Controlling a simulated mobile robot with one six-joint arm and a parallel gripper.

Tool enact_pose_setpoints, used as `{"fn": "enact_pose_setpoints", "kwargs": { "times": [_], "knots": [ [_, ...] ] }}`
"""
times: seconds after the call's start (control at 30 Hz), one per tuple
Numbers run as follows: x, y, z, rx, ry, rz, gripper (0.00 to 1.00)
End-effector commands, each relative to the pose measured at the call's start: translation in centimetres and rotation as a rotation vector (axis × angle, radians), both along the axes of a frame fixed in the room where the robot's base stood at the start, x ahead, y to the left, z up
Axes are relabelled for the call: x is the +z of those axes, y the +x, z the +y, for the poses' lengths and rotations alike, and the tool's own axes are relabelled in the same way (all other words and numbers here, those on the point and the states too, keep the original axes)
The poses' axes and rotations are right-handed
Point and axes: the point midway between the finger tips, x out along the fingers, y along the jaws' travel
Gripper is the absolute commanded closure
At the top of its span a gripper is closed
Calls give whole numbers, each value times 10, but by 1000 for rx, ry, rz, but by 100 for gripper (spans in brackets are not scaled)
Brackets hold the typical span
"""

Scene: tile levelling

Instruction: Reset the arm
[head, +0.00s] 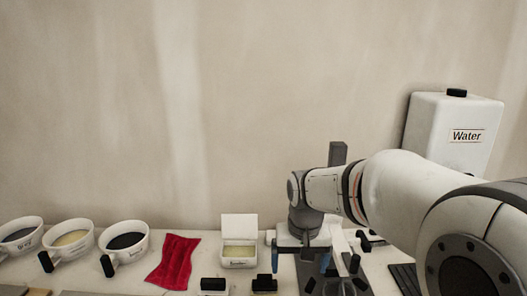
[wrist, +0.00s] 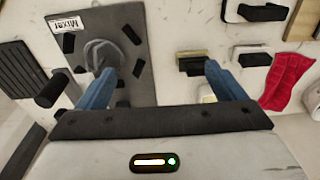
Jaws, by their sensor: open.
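My arm reaches in from the right in the head view. My gripper (head: 300,262) points down over the worktop, beside the dark mixer plate. In the wrist view my gripper (wrist: 160,70) has its two blue fingers spread wide apart, with nothing between them. The grey plate labelled Mixer (wrist: 131,22) lies below and to the left, partly behind the left finger. A round grey part stands on it.
Three white cups (head: 123,240) with dark handles stand at the left. A red cloth (head: 174,262), an open white box (head: 239,262) and black-handled tools (head: 264,284) lie mid-table. A white Water container (head: 452,125) stands at the back right. The wall behind is bare.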

Motion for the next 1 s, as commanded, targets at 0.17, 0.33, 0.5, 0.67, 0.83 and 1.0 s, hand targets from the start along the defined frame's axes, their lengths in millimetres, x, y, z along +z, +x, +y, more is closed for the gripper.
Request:
{"fn": "enact_pose_setpoints", "kwargs": {
  "times": [0.17,0.33,0.5,0.67,0.83,1.0],
  "knots": [
    [24,-67,-36,-6,-1,-58,10],
    [26,-120,-57,-5,-8,-101,10],
    [22,-149,-66,-3,-14,-126,10],
    [19,-156,-68,-2,-16,-131,10],
    [19,-156,-68,-1,-17,-131,10],
    [19,-156,-68,-1,-17,-131,10]
  ]
}}
